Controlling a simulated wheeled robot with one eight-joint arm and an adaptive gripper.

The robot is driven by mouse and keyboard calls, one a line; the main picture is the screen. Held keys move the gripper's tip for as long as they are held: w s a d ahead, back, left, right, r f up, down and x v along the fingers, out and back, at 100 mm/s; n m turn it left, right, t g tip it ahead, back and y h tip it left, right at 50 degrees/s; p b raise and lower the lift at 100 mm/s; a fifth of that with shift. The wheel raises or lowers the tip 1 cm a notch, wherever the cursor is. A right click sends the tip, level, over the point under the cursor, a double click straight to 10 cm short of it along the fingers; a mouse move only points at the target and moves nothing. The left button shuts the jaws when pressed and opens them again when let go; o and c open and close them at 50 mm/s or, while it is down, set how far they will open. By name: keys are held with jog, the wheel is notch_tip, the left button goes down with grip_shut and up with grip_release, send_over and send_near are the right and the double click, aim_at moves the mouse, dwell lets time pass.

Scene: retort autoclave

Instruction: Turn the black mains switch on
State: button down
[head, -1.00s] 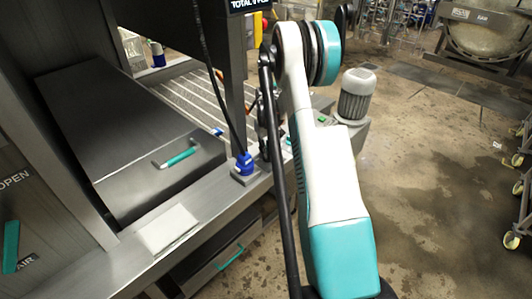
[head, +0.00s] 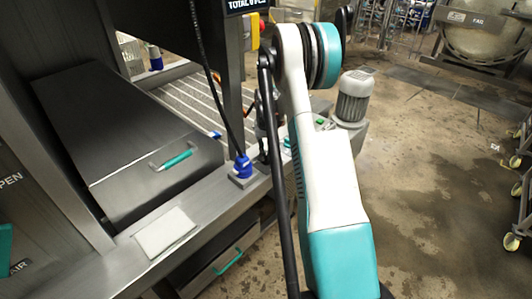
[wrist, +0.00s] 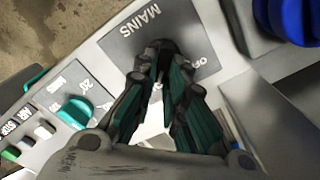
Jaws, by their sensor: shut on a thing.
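The black mains switch (wrist: 166,47) is in the wrist view on a grey plate (wrist: 122,45) marked MAINS. Only its dark top edge shows between the fingertips; the rest is hidden by them. My gripper (wrist: 160,62) is shut on the switch from above. An OFF label shows upside down just right of the fingertips. Which way the switch points cannot be told. In the head view my arm hides the switch and most of the gripper.
A teal knob (wrist: 77,111) and several small buttons sit left of the fingers. A blue plug (wrist: 297,20) is at the upper right; it also shows in the head view (head: 242,167) beside a steel post. A pale pad (head: 166,232) lies on the ledge.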

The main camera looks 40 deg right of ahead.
aim_at(266, 154)
jog(key=c, duration=1.6)
grip_release()
jog(key=shift+c, duration=0.2)
notch_tip(266, 154, up, 12)
